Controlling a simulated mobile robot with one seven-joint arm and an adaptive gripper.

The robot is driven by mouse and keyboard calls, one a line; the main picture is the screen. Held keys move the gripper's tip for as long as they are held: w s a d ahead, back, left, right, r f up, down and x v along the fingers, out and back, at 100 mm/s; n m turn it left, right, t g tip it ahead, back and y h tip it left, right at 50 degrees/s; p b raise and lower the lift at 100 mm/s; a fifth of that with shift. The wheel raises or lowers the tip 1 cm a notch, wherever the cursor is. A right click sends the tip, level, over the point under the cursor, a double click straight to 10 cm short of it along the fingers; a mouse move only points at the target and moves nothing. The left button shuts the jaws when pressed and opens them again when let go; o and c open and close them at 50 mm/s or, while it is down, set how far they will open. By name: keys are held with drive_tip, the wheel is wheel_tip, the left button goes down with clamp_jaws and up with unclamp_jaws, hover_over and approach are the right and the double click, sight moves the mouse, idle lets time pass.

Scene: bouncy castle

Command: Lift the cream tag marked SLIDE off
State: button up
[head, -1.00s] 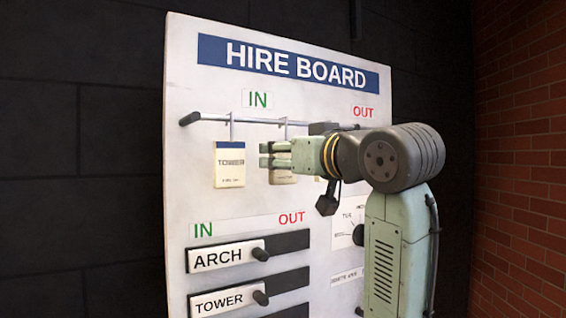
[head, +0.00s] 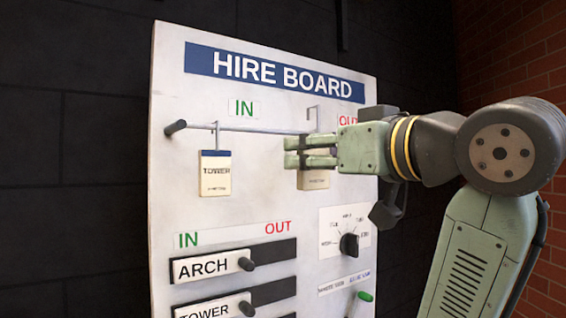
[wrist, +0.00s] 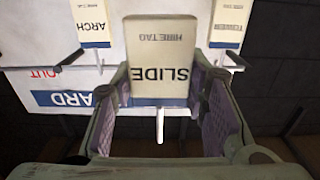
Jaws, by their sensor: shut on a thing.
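The cream SLIDE tag (head: 313,180) is in my gripper (head: 292,152), largely hidden by the fingers in the head view. Its thin hook stands up with its top above the rail (head: 255,127). In the wrist view the SLIDE tag (wrist: 160,50) shows upside down, with dark lettering and a blue band at its hook end. The two fingers are closed on its left and right edges. The cream TOWER tag (head: 215,175) hangs on the rail to the left, apart from my gripper.
In the wrist view an ARCH tag (wrist: 92,22) is at left and the TOWER tag (wrist: 230,22) at right, both close by. The hire board (head: 170,210) carries sliders (head: 212,266) and a dial (head: 349,244) below. A brick wall (head: 500,60) stands at right.

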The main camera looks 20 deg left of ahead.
drive_tip(key=b+v, duration=0.2)
drive_tip(key=v, duration=1.8)
drive_tip(key=shift+b, duration=0.3)
drive_tip(key=shift+r+p, duration=0.45)
drive_tip(key=shift+r, duration=0.3)
drive_tip(key=shift+s, duration=0.1)
drive_tip(key=v, duration=0.9)
